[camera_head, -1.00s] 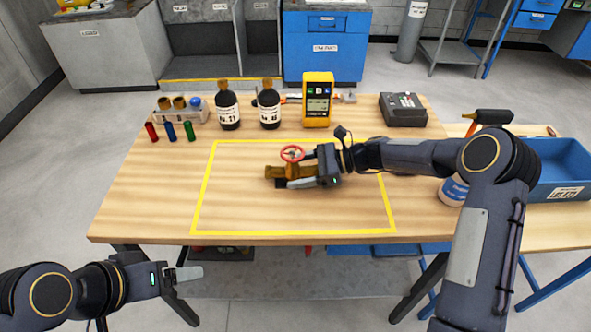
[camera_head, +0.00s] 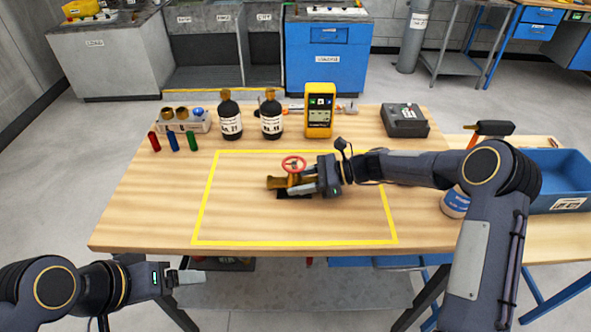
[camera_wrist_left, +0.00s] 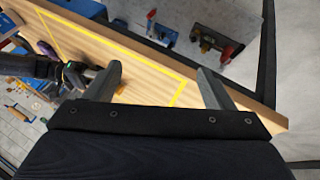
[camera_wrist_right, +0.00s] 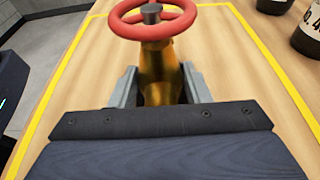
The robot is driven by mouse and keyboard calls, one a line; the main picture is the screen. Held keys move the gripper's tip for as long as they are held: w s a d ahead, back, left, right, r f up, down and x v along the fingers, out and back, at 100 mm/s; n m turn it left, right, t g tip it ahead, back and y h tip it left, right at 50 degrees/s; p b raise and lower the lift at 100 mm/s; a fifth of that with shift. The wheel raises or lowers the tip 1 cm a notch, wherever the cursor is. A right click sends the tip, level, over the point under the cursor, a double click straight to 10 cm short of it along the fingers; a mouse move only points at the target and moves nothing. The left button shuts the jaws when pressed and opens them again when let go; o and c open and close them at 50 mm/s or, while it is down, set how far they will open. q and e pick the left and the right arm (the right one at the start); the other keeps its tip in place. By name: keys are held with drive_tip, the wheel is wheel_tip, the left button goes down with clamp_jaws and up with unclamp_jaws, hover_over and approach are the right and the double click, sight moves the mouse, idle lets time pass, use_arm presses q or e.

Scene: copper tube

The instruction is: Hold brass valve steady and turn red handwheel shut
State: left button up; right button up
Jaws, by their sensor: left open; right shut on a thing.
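The brass valve (camera_head: 276,183) lies inside the yellow outline on the wooden table. Its red handwheel (camera_head: 294,158) sits on top, towards the right end of the visible body. My right gripper (camera_head: 302,183) is shut on the valve body from the right, below the handwheel. The right wrist view shows the valve body (camera_wrist_right: 158,72) between the two fingers, with the handwheel (camera_wrist_right: 150,33) standing clear above them. My left gripper (camera_head: 198,277) is open and empty, in front of the table's near edge at the left. Its spread fingers show in the left wrist view (camera_wrist_left: 160,75).
Two dark bottles (camera_head: 230,120), a yellow meter (camera_head: 319,112) and a dark box (camera_head: 404,120) stand along the back. A small rack (camera_head: 185,126) and coloured cylinders (camera_head: 172,143) are back left. A blue bin (camera_head: 560,190) is at right. The outlined area (camera_head: 235,215) left of the valve is clear.

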sight(295, 164)
use_arm(q)
drive_tip(key=w+d+f+n+g+y, duration=0.1)
drive_tip(key=w+d+f+y, duration=0.1)
drive_tip(key=w, duration=0.3)
drive_tip(key=w+d+f+n+y, duration=0.1)
drive_tip(key=w+d+f+y, duration=0.1)
drive_tip(key=w+d, duration=0.2)
drive_tip(key=w+d+f+n+g+y, duration=0.1)
drive_tip(key=w+d, duration=0.3)
drive_tip(key=w, duration=0.4)
drive_tip(key=shift+w+f+n+g+y, duration=0.2)
drive_tip(key=shift+f+n+g+y, duration=0.15)
drive_tip(key=shift+y, duration=0.55)
drive_tip(key=w+d+t+y, duration=0.1)
drive_tip(key=d, duration=0.1)
drive_tip(key=w+d+r+t+y, duration=0.1)
drive_tip(key=d, duration=0.1)
drive_tip(key=w+d+r+t+y, duration=0.1)
drive_tip(key=w+d, duration=0.1)
drive_tip(key=d, duration=0.1)
drive_tip(key=shift+w+r+n+t, duration=0.1)
drive_tip(key=shift+n+t, duration=0.15)
drive_tip(key=shift+t, duration=0.1)
drive_tip(key=d+r+t+y, duration=0.1)
drive_tip(key=d+r+t, duration=0.4)
drive_tip(key=d, duration=0.4)
drive_tip(key=x, duration=1.2)
drive_tip(key=shift+w+r, duration=0.25)
drive_tip(key=shift+w, duration=0.2)
drive_tip(key=shift+c, duration=0.5)
